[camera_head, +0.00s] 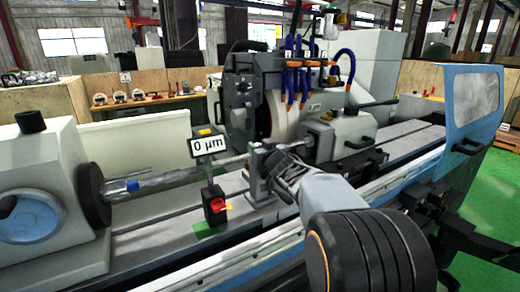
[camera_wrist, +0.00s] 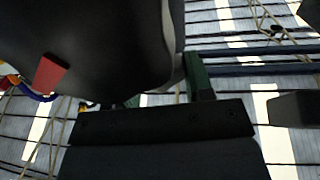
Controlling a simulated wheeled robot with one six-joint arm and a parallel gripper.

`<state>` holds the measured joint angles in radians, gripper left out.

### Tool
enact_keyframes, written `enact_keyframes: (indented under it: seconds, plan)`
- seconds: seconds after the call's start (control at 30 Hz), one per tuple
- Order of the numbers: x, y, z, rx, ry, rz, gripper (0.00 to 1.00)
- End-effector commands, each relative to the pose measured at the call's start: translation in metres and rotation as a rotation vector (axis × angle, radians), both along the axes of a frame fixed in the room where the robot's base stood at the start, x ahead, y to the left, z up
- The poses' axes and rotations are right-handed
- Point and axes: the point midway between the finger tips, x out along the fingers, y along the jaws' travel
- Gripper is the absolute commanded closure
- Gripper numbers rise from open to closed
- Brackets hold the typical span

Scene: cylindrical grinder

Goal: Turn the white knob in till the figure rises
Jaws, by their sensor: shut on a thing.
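The figure reads "0 µm" on a small white sign (camera_head: 208,145) above the red-based gauge stand (camera_head: 216,205) on the machine bed. My gripper (camera_head: 275,162) is at the grey upright rest (camera_head: 260,180) just right of the gauge, beside the long shaft (camera_head: 185,176). It is shut at the rest's upper part. The white knob is hidden behind my gripper and wrist, so its turn cannot be seen. In the wrist view, dark gripper parts (camera_wrist: 155,128) fill the lower middle, and a large dark rounded shape fills the upper left; the grip itself is not clear.
The grinding wheel head (camera_head: 265,100) with blue hoses stands behind the rest. The tailstock (camera_head: 340,130) is to the right, and the workhead chuck (camera_head: 92,195) to the left. A blue-framed door (camera_head: 465,140) stands at the far right. Green floor lies beyond it.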

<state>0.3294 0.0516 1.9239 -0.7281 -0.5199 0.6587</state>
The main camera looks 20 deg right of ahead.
Motion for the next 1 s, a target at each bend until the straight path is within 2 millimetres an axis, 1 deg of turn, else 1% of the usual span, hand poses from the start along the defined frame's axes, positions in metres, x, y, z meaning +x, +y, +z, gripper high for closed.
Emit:
enact_keyframes:
  seconds: [0.1,0.13,0.3,0.4,0.63,0.73,0.87,1.0]
  plan:
    - [0.0,0.0,0.0,-0.001,0.0,0.001,0.76]
    - [0.0,0.0,0.0,-0.001,0.0,0.001,0.5]
    - [0.0,0.0,0.0,-0.001,-0.001,0.001,0.34]
    - [0.0,0.0,0.0,-0.001,-0.001,0.001,0.26]
    - [-0.001,0.0,0.0,0.0,-0.001,0.0,0.26]
    - [-0.007,-0.001,0.0,0.0,-0.001,-0.001,0.26]
    - [-0.027,-0.001,0.001,-0.002,-0.003,-0.001,0.26]
    - [-0.057,-0.001,0.001,-0.002,-0.003,-0.003,0.26]
